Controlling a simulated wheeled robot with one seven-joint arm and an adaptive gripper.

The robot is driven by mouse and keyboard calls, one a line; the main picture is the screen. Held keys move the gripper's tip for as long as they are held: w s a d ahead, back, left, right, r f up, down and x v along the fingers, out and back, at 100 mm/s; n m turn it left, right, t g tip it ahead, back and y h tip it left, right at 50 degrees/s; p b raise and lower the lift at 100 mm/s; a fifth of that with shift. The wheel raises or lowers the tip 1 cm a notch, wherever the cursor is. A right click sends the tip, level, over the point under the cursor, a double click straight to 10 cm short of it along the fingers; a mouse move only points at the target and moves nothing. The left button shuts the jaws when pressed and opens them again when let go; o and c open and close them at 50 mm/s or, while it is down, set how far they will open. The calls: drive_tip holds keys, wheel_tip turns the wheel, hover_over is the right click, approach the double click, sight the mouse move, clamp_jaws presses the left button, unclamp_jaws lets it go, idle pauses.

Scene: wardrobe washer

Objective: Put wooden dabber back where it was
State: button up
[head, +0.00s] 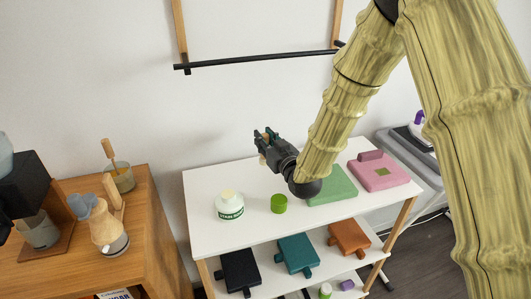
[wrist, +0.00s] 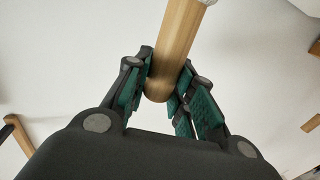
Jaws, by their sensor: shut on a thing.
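The wooden dabber (wrist: 180,45) shows in the wrist view as a light brown wooden rod with a rounded near end and a pale part at the top edge of the picture. My gripper (wrist: 166,78) is shut on it, with green pads on both sides of the wood near the rounded end. In the head view my gripper (head: 264,136) is above the back of the white shelf's top, in front of the wall. Only a small tan bit of the dabber shows there, and its far end is hard to make out.
A black rail (head: 255,60) crosses the wall above.

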drive_tip(key=shift+f+p, duration=0.3)
drive_tip(key=shift+f, duration=2.05)
drive_tip(key=shift+f, duration=0.2)
drive_tip(key=o, duration=1)
drive_tip(key=shift+r, duration=0.1)
drive_tip(key=shift+r, duration=0.1)
drive_tip(key=b+v, duration=0.2)
drive_tip(key=v, duration=1)
drive_tip(key=shift+s, duration=0.1)
